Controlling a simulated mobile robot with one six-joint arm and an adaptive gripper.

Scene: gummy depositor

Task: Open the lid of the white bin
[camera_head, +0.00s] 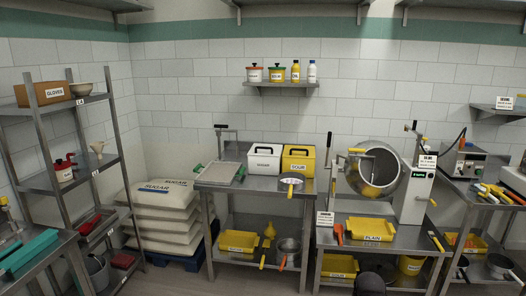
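The white bin (264,163) stands on the steel table left of the middle, against the tiled wall. Its front carries a label that seems to read SUGAR. Its lid (264,148) looks shut and has a dark handle on top. A yellow bin (298,166) of similar shape stands close to its right, also with a dark handle. My gripper is not visible. A dark rounded shape at the bottom edge may be part of my arm, but I cannot tell.
A tray-like frame with green handles (220,173) lies left of the white bin. A pan (290,182) sits before the yellow bin. The steel table (250,184) is bare before the white bin. A tilted drum (374,172) stands right. Stacked sacks (162,212) stand left.

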